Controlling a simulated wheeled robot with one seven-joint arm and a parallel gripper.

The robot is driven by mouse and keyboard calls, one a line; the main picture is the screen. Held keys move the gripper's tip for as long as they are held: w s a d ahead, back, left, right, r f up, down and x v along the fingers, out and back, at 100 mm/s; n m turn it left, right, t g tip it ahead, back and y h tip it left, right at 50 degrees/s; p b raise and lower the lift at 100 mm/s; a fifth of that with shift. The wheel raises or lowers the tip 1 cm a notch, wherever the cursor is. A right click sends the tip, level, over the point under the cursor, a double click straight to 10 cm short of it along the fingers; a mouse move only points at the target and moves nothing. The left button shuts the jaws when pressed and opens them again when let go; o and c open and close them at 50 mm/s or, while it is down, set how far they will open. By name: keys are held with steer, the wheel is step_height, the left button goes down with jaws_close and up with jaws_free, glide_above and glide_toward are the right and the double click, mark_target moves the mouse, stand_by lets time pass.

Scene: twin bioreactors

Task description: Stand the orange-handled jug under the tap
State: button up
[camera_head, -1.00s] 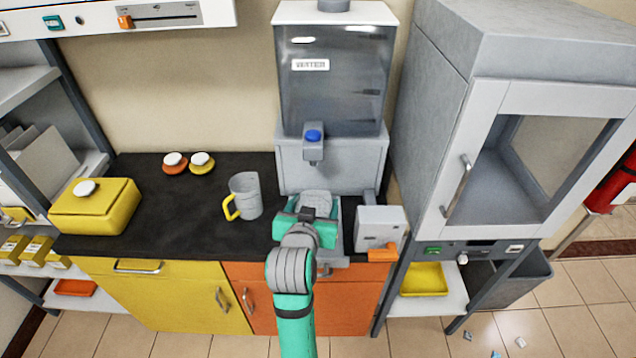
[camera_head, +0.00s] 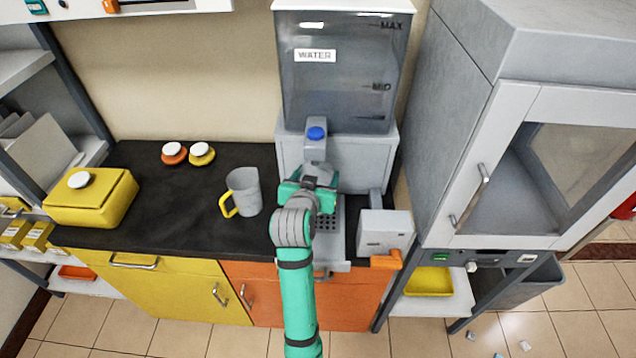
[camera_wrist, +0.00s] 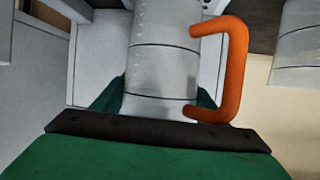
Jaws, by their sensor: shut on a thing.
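The orange-handled jug (camera_wrist: 160,65) is clear, with dark measuring lines, and its orange handle (camera_wrist: 237,70) points right in the wrist view. My gripper (camera_wrist: 160,105) is shut on its body. In the head view my gripper (camera_head: 309,190) is just below the tap (camera_head: 316,148) in the picture and hides most of the jug. The tap has a blue button and sits on the front of the water dispenser (camera_head: 345,70). I cannot tell whether the jug is exactly beneath the spout or touches the tray. A perforated drip tray (camera_head: 327,222) shows beside my wrist.
A yellow-handled jug (camera_head: 244,190) stands left of my gripper on the black counter (camera_head: 150,220). A grey box with an orange lever (camera_head: 384,232) stands close on the right. Two capped pieces (camera_head: 188,153) and a yellow box (camera_head: 92,200) are farther left.

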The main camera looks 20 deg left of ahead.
mark_target(319, 182)
step_height(319, 182, down, 4)
steer(key=shift+r, duration=0.25)
steer(key=shift+w+f, duration=0.1)
steer(key=shift+w, duration=0.1)
steer(key=shift+f, duration=0.1)
steer(key=o, duration=1.1)
steer(key=shift+c, duration=0.2)
steer(key=v, duration=1.2)
